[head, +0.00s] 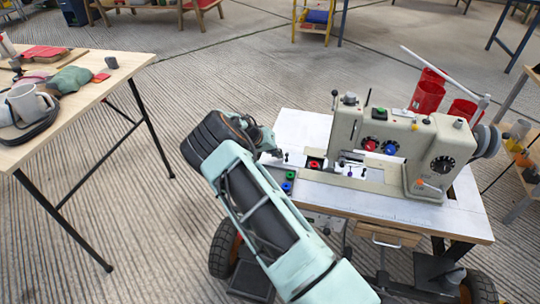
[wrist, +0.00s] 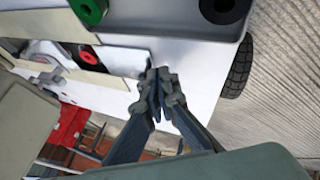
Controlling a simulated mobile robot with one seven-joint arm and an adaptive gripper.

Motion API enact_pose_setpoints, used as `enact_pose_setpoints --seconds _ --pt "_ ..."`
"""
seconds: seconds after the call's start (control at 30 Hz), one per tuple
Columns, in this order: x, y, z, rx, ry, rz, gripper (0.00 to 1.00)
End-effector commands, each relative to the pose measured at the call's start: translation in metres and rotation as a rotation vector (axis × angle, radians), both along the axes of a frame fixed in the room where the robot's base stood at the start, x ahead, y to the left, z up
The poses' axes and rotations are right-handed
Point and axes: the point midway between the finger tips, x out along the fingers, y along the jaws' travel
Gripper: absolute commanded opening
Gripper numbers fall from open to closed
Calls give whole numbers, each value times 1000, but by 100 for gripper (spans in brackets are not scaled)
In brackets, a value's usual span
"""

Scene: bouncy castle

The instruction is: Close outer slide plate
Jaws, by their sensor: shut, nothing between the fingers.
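A cream sewing machine (head: 400,140) stands on a white-topped table. At the left end of its bed, a red bobbin (head: 314,165) shows in a dark opening; in the wrist view the red bobbin (wrist: 88,56) sits in that recess. Pale flat metal lies beside the opening, but I cannot tell clearly which piece is the outer slide plate. My gripper (head: 279,153) is just left of the bed's end, above the white tabletop. In the wrist view my gripper (wrist: 158,92) is shut and empty, its fingertips close to the bed's edge. Contact cannot be told.
A grey tray with a green spool (head: 290,175) and a blue spool (head: 287,187) lies at the table's front left. Red cups (head: 428,92) stand behind the machine. A wooden table (head: 110,66) with a mug (head: 28,103) is at left. Floor between the tables is clear.

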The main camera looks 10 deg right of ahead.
Motion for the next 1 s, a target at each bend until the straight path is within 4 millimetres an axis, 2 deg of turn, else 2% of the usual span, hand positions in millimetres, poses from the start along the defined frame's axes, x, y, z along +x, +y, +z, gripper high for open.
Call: enact_pose_setpoints --seconds 0.43,0.8,1.0 --pt "-1 -6 1 -1 0 -1 0" --pt "-26 -65 2 0 1 -5 0" --pt "-30 -74 0 0 1 0 0"
